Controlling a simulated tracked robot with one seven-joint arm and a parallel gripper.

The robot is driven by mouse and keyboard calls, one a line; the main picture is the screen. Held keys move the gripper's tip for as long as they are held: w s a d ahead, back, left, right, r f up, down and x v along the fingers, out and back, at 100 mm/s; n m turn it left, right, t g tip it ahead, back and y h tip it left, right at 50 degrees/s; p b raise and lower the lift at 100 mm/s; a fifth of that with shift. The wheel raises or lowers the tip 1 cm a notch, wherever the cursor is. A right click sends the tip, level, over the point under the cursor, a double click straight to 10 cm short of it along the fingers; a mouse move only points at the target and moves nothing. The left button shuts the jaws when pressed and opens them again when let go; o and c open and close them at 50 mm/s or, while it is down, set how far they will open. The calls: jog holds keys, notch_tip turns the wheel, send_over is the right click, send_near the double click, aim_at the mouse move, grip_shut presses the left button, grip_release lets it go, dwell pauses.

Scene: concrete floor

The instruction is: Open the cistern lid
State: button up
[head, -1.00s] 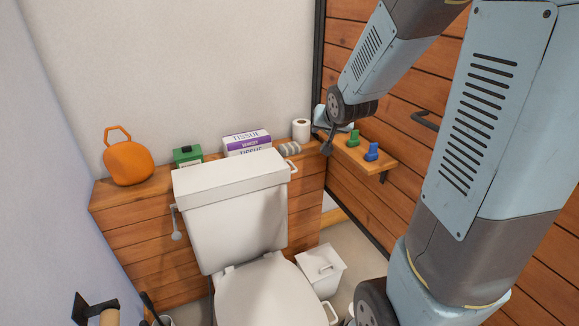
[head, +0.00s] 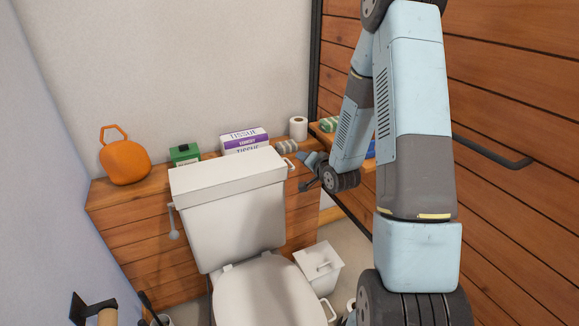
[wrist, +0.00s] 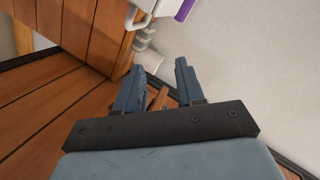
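The cistern lid (head: 228,172) is a white slab lying flat and closed on the white cistern (head: 240,220). A small white loop handle (head: 291,164) sticks out from its right side; the loop also shows at the top of the wrist view (wrist: 138,20). My gripper (head: 305,172) is just right of this handle, apart from it. In the wrist view my gripper (wrist: 157,78) has its two blue fingers spread with nothing held between them.
An orange vase (head: 125,162), green box (head: 185,154), tissue box (head: 244,141), grey coiled item (head: 286,147) and paper roll (head: 298,128) stand on the wooden ledge behind the cistern. A white bin (head: 320,270) is on the floor. A wooden wall with a rail (head: 495,152) bounds the right.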

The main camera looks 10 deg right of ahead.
aim_at(290, 163)
notch_tip(290, 163, down, 8)
jog(key=s+f+m+t, duration=0.1)
jog(key=s+m+t, duration=0.2)
jog(key=m, duration=0.2)
jog(key=shift+m, duration=0.3)
jog(key=w, duration=0.4)
jog(key=w+a, duration=0.1)
jog(key=w, duration=0.4)
jog(key=w+a, duration=0.1)
jog(key=w, duration=0.3)
jog(key=shift+w+a+r, duration=0.2)
jog(key=shift+w, duration=0.2)
jog(key=shift+c, duration=0.4)
jog(key=shift+s, duration=0.1)
jog(key=c, duration=0.6)
grip_shut()
jog(key=shift+f, duration=0.1)
jog(key=shift+a, duration=0.25)
jog(key=shift+d+y, duration=0.1)
jog(key=shift+y, duration=0.3)
